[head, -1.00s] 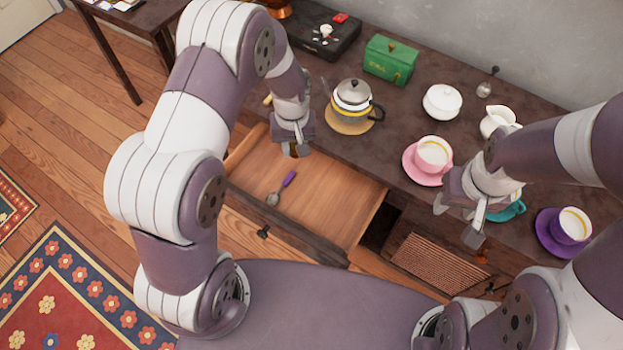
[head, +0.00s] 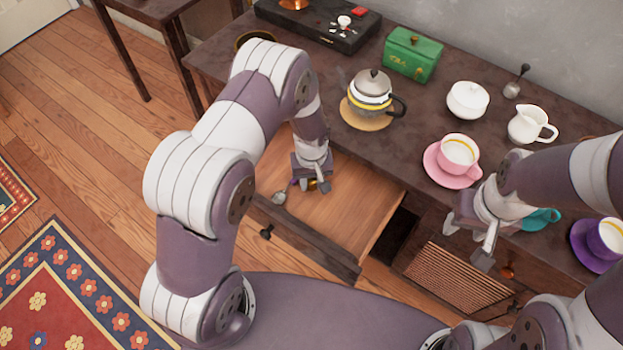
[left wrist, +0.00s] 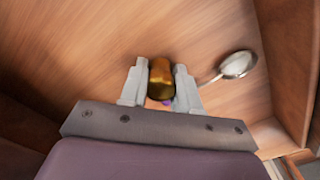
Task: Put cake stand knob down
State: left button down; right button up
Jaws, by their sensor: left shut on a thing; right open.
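The cake stand knob (left wrist: 161,78), a small brass-coloured piece, is between the fingers of my left gripper (left wrist: 160,84), which is shut on it. In the head view my left gripper (head: 312,184) is low inside the open wooden drawer (head: 347,210), and only a bit of the knob shows. I cannot tell whether the knob touches the drawer floor. A scoop (left wrist: 238,64) with a silver bowl and a purple handle lies in the drawer just beside the knob, its handle mostly hidden by the gripper. My right gripper (head: 482,246) is open and empty in front of the cabinet.
On the dark cabinet top (head: 420,105) stand a teapot (head: 371,90), a green box (head: 412,55), a white sugar bowl (head: 467,100), a white jug (head: 530,124), a pink cup (head: 459,152) and a purple cup (head: 611,237). The drawer's right part is free.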

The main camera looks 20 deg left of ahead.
pick_arm(q)
jog(key=shift+f, duration=0.35)
jog(key=c, duration=0.8)
grip_release()
jog(key=shift+r, duration=0.1)
